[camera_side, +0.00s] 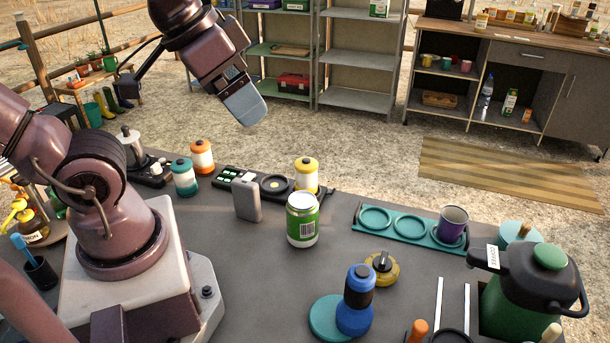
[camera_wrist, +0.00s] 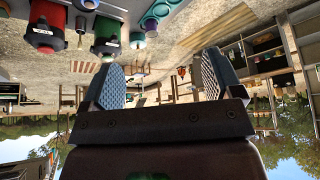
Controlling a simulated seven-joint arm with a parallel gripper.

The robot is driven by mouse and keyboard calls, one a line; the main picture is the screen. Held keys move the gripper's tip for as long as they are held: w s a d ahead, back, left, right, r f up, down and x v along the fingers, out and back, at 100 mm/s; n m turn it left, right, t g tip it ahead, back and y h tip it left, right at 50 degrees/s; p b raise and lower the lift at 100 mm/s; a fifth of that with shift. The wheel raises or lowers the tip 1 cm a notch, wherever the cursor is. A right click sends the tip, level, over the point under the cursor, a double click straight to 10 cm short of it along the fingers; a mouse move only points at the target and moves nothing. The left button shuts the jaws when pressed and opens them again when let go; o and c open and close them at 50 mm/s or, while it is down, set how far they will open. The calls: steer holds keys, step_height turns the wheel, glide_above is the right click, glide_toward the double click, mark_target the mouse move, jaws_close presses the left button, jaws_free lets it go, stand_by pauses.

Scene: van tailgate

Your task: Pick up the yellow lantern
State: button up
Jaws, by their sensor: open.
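The yellow lantern (camera_side: 306,175) stands upright at the back edge of the dark tabletop in the side view. It has a yellow cap and a pale body, and its lower front is partly hidden by a green-and-white can (camera_side: 302,220). My gripper (camera_side: 243,106) hangs in the air beyond the table's back edge, up and left of the lantern and apart from it. In the wrist view my gripper (camera_wrist: 160,82) shows two patterned pads spread apart with nothing between them. I cannot make out the yellow lantern in the wrist view.
A teal lantern (camera_side: 184,177) and an orange lantern (camera_side: 202,156) stand left of a black tray (camera_side: 232,178). A grey box (camera_side: 246,199) stands near the can. A teal holder (camera_side: 366,231) carries a purple mug (camera_side: 453,223). A green coffee pot (camera_side: 528,290) stands at right.

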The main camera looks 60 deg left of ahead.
steer(key=shift+o, duration=0.2)
steer(key=w+a+f+m+g+y, duration=0.5)
steer(key=w+f+m+g+y, duration=0.2)
steer(key=w+f+m, duration=0.25)
steer(key=m+t+y, duration=0.1)
steer(key=m+y, duration=0.5)
steer(key=m, duration=0.3)
glide_toward(306, 160)
steer(key=shift+n, duration=0.25)
steer(key=x, duration=1)
steer(key=shift+w+a+f, duration=0.1)
steer(key=shift+a+f, duration=0.05)
steer(key=shift+y, duration=0.3)
steer(key=c, duration=1.3)
steer(key=shift+c, duration=0.2)
